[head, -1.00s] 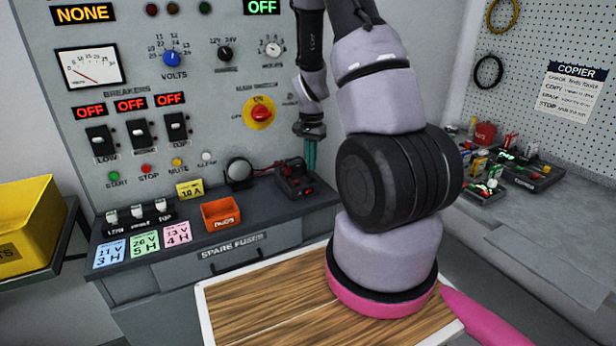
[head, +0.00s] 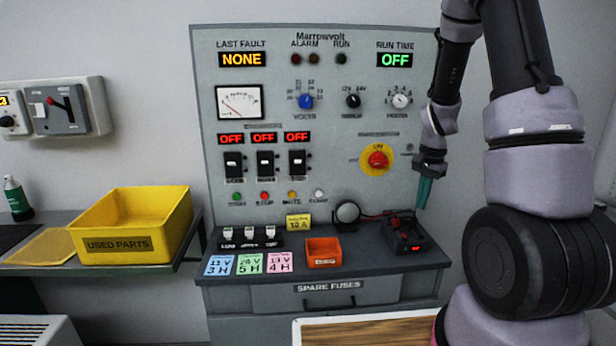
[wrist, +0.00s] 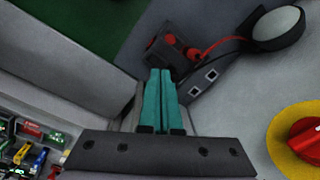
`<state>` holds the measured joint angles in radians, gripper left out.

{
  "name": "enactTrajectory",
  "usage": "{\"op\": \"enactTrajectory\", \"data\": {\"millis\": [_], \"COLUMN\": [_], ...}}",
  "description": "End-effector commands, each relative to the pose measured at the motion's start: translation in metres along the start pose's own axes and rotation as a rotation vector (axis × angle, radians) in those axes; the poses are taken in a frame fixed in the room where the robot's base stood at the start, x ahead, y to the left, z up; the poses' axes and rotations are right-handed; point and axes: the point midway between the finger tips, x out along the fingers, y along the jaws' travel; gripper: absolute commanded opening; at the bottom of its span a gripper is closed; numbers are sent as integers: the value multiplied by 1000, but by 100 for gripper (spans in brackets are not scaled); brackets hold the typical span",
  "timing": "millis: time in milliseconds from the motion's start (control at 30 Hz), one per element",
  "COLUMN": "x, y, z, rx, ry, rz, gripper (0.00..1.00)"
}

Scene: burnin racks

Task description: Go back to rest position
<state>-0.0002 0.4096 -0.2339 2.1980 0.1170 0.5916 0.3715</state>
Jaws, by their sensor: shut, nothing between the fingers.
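My gripper (head: 424,192) hangs at the right side of the grey control panel (head: 300,50) in the head view, its teal fingers pointing down. In the wrist view the two teal fingers (wrist: 160,100) lie together with nothing between them. The fingertips are above or near a dark tester box (head: 404,236) with red parts on the bench; I cannot tell the exact gap. The red and yellow rotary switch (head: 377,160) is just left of my gripper. It also shows in the wrist view (wrist: 306,140).
An orange bin (head: 324,254), coloured cards (head: 250,263) and a round lamp-like disc (head: 347,212) stand on the bench (head: 300,276). A yellow used-parts bin (head: 135,225) is on the left shelf. A wood-topped surface (head: 370,330) lies in front. Open air lies before the panel.

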Motion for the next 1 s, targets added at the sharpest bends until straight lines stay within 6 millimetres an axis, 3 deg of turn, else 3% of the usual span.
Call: {"op": "enactTrajectory", "data": {"millis": [33, 200, 500, 700, 833, 1000], "x": [-25, -100, -211, -262, -281, -292], "y": [-6, -12, 9, 39, 58, 73], "z": [7, 39, 108, 157, 183, 202], "rx": [-25, -128, -326, -460, -530, -583], "ry": [11, 47, 145, 239, 295, 341], "rz": [-40, -153, -322, -409, -446, -468], "gripper": [0, 0, 0, 0, 0, 0]}}
